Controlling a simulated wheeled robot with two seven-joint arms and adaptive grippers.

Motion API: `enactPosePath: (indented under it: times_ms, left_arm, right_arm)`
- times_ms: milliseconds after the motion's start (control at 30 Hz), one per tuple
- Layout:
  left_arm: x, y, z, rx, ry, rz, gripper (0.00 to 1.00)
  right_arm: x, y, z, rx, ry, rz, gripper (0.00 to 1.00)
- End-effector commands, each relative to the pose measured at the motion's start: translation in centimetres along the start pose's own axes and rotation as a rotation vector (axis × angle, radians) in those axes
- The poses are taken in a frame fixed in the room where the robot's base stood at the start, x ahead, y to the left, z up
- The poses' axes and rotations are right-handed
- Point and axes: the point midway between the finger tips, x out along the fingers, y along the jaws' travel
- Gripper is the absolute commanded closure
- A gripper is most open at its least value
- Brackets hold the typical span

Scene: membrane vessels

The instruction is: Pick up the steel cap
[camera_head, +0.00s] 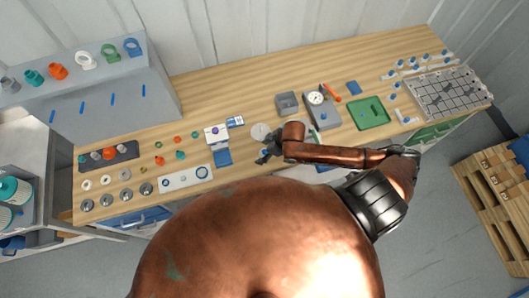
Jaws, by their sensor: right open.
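My right gripper (266,153) is over the front middle of the wooden workbench, its dark fingers open, and I see nothing between them. A round pale grey disc (260,131) lies just behind it, partly close to the arm; I cannot tell whether it is the steel cap. Several small round steel pieces (106,200) stand in a row at the front left of the bench, well to the left of the gripper. They look like metal caps, but they are too small to tell apart. My left gripper is not in view.
The workbench (215,95) has free room at the back. A white plate with rings (185,178) and a blue-and-white box (216,133) lie left of the gripper. A grey block (287,103), a dial gauge (316,98) and a green tray (368,113) are to the right.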

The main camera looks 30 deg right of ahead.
Motion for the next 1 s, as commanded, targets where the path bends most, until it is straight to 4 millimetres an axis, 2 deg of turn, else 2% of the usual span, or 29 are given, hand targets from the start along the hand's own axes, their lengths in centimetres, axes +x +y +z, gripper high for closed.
enactPosePath:
  times_ms: [33,100,300,633,867,1000]
  left_arm:
    - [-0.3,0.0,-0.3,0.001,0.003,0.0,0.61]
    - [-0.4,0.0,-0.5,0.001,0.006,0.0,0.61]
    - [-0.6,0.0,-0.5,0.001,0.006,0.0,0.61]
    - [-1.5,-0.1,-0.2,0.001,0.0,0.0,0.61]
    - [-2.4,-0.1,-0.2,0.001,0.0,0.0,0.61]
    - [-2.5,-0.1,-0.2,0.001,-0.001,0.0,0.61]
  right_arm:
    - [-0.7,1.2,0.4,-0.019,-0.022,0.0,0.36]
    - [-1.1,2.0,1.0,-0.025,-0.042,-0.007,0.36]
    - [-1.4,3.1,1.9,-0.023,-0.067,-0.017,0.36]
    - [1.9,3.0,2.3,-0.021,-0.069,-0.017,0.36]
    - [5.1,3.0,2.7,-0.022,-0.067,-0.016,0.36]
    - [5.9,3.0,2.8,-0.023,-0.068,-0.015,0.36]
